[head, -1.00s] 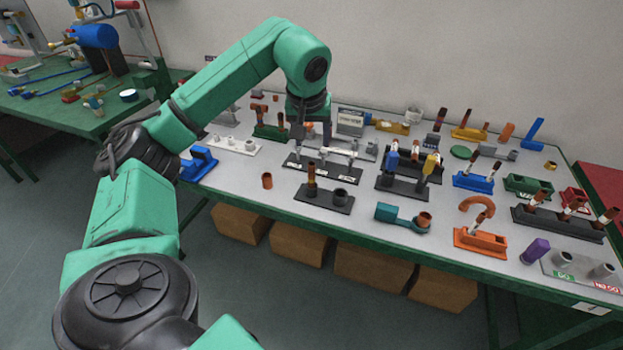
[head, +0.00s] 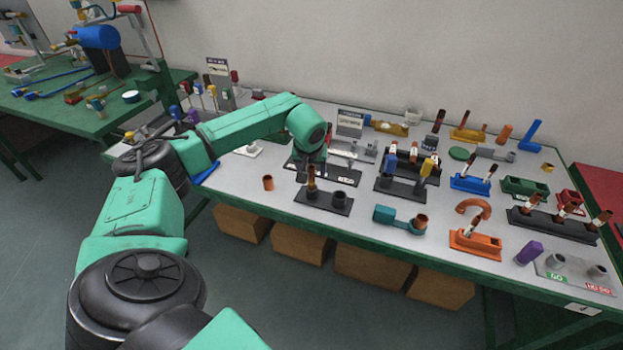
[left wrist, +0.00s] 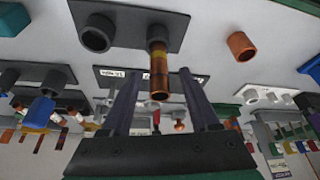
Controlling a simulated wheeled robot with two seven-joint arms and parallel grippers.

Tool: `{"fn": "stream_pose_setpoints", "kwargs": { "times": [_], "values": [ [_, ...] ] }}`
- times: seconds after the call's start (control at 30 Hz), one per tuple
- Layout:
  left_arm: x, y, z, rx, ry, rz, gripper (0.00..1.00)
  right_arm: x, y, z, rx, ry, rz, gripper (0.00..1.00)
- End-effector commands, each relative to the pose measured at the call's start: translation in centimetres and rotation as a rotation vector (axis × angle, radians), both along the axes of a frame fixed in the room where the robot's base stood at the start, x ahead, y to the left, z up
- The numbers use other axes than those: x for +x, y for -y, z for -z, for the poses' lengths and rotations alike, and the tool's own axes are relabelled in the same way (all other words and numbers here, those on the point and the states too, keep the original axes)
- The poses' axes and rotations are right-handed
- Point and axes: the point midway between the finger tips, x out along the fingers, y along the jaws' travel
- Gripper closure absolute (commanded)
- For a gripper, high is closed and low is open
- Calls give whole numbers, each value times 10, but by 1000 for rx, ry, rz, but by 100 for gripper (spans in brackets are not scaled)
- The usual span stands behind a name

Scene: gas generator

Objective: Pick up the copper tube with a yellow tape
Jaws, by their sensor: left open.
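The copper tube with a yellow tape band (head: 311,176) stands upright in a black base (head: 322,198) near the table's front edge. A dark grey ring-shaped socket (head: 340,199) stands beside it on that base. My left gripper (head: 312,164) is at the tube's upper end, and my arm partly hides the tube's top in the head view. In the left wrist view my gripper (left wrist: 159,78) is open, and the tube (left wrist: 159,68) shows between its two fingers with a gap on each side. The yellow band is near the tube's base end. My right gripper is not in view.
A loose copper ring (head: 268,183) stands left of the base. A teal holder (head: 400,218) with a copper piece lies to the right. Black racks (head: 401,187) and blue, orange and green holders crowd the table's right half. A label stand (head: 349,122) is behind.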

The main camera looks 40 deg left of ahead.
Motion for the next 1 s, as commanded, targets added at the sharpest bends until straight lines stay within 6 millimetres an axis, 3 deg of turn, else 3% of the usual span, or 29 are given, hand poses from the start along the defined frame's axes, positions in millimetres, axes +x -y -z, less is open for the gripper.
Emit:
{"fn": "stream_pose_setpoints", "kwargs": {
  "times": [0.03,0.17,0.5,0.67,0.87,1.0],
  "values": [
    [0,0,0,0,0,0,50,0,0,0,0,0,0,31],
    [0,0,-1,-1,1,-1,100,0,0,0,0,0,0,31],
    [0,0,-2,-1,2,-1,100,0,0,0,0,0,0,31],
    [1,0,-16,-1,4,-1,100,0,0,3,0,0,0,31],
    [1,0,-65,-1,8,-1,100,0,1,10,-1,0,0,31],
    [2,1,-119,-3,11,0,100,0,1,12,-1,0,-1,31]
  ]
}}
